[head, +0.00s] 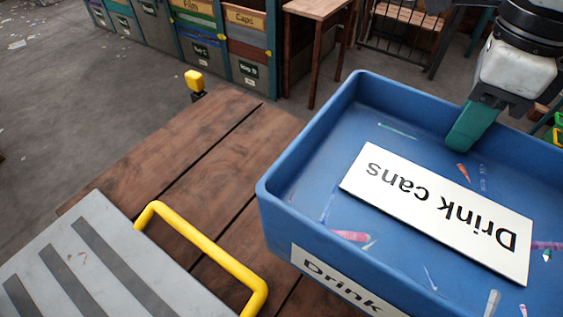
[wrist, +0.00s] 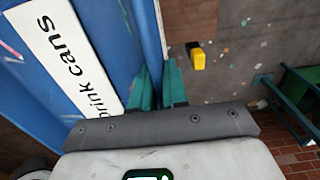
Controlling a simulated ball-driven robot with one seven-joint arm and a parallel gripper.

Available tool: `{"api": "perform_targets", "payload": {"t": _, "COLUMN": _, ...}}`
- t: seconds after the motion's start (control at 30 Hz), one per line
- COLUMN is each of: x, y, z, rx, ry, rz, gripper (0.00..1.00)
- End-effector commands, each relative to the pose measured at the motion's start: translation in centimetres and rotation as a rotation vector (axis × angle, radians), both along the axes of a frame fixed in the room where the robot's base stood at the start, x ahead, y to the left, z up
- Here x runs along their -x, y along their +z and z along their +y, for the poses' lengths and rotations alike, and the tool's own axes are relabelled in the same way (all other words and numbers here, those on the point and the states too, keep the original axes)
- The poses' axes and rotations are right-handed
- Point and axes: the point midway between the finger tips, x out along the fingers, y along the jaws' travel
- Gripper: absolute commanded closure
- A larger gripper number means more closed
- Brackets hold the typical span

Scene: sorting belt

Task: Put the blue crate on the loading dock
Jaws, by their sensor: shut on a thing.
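The blue crate (head: 305,140) fills the right of the head view, cut off at the right and bottom edges. A white "Drink cans" card (head: 440,212) and coloured scraps lie inside it. My gripper (head: 472,128) is at its far wall, one finger inside the crate. In the wrist view, the green fingers of my gripper (wrist: 159,85) are shut on the crate's wall (wrist: 145,30), one on each side. Whether the crate rests on the wood or hangs above it, I cannot tell. A grey platform with dark stripes (head: 90,262) stands lower left; whether it is the loading dock is unclear.
A yellow rail (head: 205,245) stands up beside the grey platform, close to the crate's left side. Brown wooden planks (head: 165,150) lie between them. Labelled sorting bins (head: 250,50) and a wooden stool (head: 318,12) stand behind. A yellow-topped post (head: 194,80) is at the planks' far edge.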

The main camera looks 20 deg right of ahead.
Motion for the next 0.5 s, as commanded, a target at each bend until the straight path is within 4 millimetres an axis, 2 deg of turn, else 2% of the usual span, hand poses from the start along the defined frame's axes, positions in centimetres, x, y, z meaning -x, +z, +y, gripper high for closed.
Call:
{"api": "perform_targets", "payload": {"t": 0.27, "x": -0.5, "y": -0.1, "z": 0.1, "rx": -0.003, "ry": 0.000, "rz": 0.001, "gripper": 1.00}}
{"api": "perform_targets", "payload": {"t": 0.5, "x": -4.5, "y": -1.9, "z": 0.7, "rx": -0.004, "ry": 0.001, "rz": 0.002, "gripper": 1.00}}
